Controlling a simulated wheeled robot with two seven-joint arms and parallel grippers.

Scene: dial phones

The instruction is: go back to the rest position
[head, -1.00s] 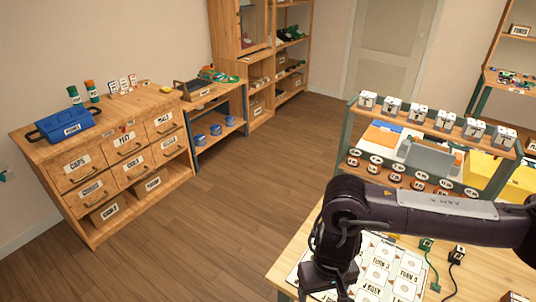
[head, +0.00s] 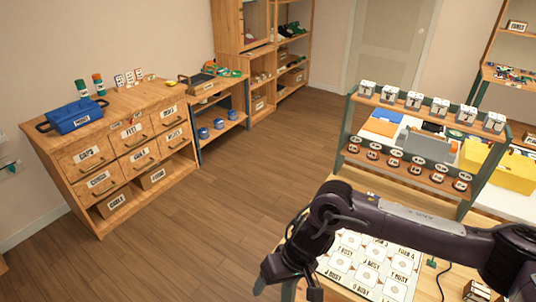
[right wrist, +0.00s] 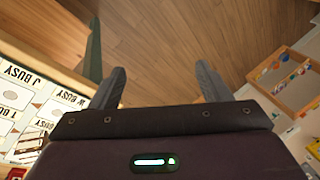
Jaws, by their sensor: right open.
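My right gripper (head: 287,285) hangs at the lower middle of the head view, off the left edge of the work table. In the right wrist view its two fingers (right wrist: 162,88) stand well apart with nothing between them, and bare floor shows beyond. My right arm crosses above the table from the right. My left gripper is in neither view.
A white card sheet (head: 362,265) lies on the table under my arm. A two-tier rack (head: 425,150) with several small boxes stands behind it. A drawer cabinet (head: 125,150) with a blue case (head: 75,115) stands at the left. The floor (head: 235,195) between is clear.

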